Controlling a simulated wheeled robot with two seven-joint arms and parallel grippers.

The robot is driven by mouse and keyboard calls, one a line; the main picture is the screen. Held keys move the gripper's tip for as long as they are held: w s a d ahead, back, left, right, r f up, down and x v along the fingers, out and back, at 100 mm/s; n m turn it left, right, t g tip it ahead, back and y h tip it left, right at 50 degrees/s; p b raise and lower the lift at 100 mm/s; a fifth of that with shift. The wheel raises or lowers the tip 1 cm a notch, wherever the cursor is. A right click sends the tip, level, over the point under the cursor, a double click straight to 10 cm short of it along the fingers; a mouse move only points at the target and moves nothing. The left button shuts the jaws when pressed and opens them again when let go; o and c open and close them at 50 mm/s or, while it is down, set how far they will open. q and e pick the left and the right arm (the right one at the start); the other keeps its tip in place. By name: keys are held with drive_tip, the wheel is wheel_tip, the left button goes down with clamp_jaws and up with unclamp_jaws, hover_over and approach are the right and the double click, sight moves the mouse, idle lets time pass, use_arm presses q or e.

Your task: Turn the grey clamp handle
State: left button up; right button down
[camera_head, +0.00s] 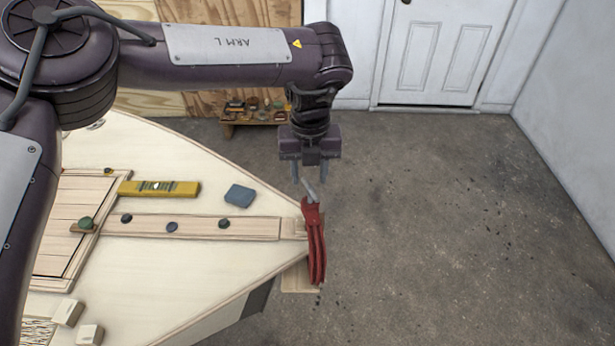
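A red clamp (315,245) is fixed at the pointed tip of the pale plywood hull (215,262). Its grey handle (310,190) sticks up at the top, tilted slightly to the left. My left gripper (310,177) points down over the handle, with its two fingers apart. In the picture the handle's upper end lies between the fingertips; I cannot tell whether they touch it or how far above they are. My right gripper is not in view.
On the hull lie a yellow level (160,188), a blue-grey block (239,195), several dark knobs along a wooden strip (255,228), and pale blocks (68,312). A low bench (254,117) with small items stands behind. The concrete floor (450,220) at right is clear.

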sight(310, 191)
use_arm(q)
drive_tip(key=shift+f, duration=1.45)
clamp_jaws()
drive_tip(key=shift+m+p, duration=0.3)
drive_tip(key=shift+p, duration=0.05)
